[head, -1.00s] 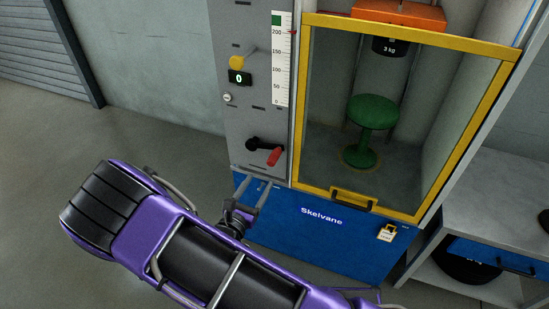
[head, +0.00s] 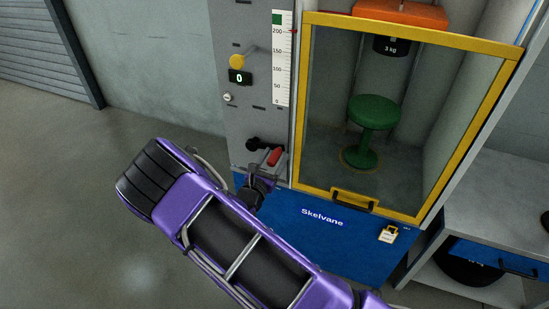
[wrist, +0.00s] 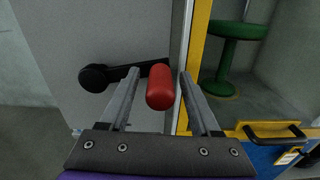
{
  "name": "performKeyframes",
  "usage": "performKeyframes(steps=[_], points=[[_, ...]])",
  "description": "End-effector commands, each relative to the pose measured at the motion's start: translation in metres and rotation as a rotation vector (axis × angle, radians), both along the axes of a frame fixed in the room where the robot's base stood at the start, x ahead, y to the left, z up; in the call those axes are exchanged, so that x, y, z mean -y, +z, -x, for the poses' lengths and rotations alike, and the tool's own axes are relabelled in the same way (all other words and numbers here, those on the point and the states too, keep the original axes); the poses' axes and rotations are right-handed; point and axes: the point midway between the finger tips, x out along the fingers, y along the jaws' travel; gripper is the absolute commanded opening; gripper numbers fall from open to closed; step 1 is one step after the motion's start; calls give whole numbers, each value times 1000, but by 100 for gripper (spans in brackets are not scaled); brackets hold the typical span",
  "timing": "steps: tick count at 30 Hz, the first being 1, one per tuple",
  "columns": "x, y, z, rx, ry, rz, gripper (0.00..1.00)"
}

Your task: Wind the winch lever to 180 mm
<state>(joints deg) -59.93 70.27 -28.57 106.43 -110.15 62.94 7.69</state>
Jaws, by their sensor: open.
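The winch lever is a black crank arm (wrist: 118,73) on the grey panel, with a red handle (wrist: 160,87) at its right end. The red handle also shows in the head view (head: 275,157). In the wrist view my gripper (wrist: 159,75) is open, with one finger on each side of the red handle; I cannot tell whether either touches it. In the head view the gripper (head: 268,160) is at the lever, partly hidden by my arm. The vertical scale (head: 282,60) runs from 0 to above 200, with a small red mark near 200. A display (head: 240,78) reads 0.
A yellow-framed clear door (head: 299,100) stands just right of the lever, with a green stool (head: 375,113) and a 3 kg weight (head: 391,47) behind it. A yellow knob (head: 237,62) sits higher on the panel. A bench (head: 497,200) stands at right. The floor at left is clear.

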Motion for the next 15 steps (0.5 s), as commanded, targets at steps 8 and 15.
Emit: performKeyframes(steps=[8, 15], points=[[0, 0, 0, 0, 0, 0, 17], [0, 0, 0, 0, 0, 0, 0]])
